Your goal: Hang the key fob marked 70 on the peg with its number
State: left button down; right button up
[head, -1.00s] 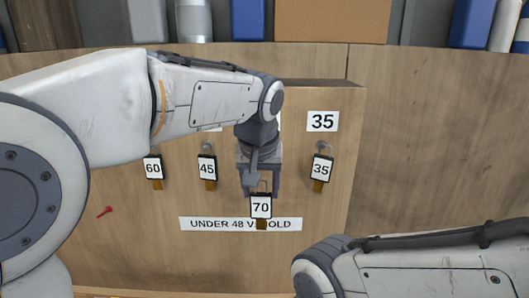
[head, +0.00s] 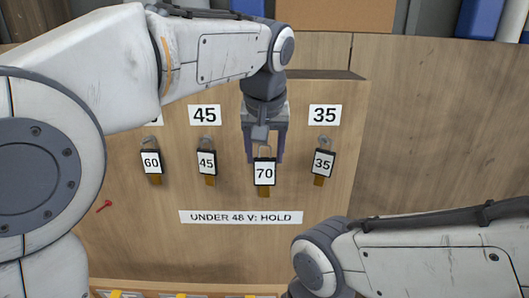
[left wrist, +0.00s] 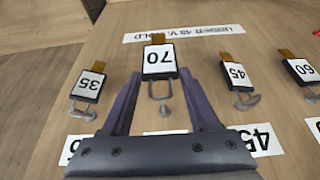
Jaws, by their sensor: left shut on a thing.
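The key fob marked 70 (head: 264,173) is black-framed with a white label, a brown tab and a wire loop. It also shows in the left wrist view (left wrist: 160,60). My left gripper (head: 265,155) is shut on it, fingers at either side, in front of the wooden board between fobs 45 and 35. In the left wrist view, a metal peg (left wrist: 164,109) shows close to the fob's loop; I cannot tell whether they touch. The number plate above this peg is hidden behind my gripper. My right gripper is out of view; only its arm shows.
Fobs 60 (head: 151,162), 45 (head: 206,163) and 35 (head: 322,163) hang on neighbouring pegs. Number plates 45 (head: 205,115) and 35 (head: 324,115) are above. A sign reading "UNDER 48 V: HOLD" (head: 240,217) is below. A small red item (head: 104,206) is at left.

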pick_arm(q)
jog(key=shift+w+f+p, duration=0.1)
jog(key=shift+w+p, duration=1.1)
jog(key=shift+w, duration=1.35)
jog(key=shift+w+f+p, duration=0.25)
jog(key=shift+w+p, duration=0.2)
jog(key=shift+w, duration=0.15)
jog(key=shift+c, duration=0.3)
grip_release()
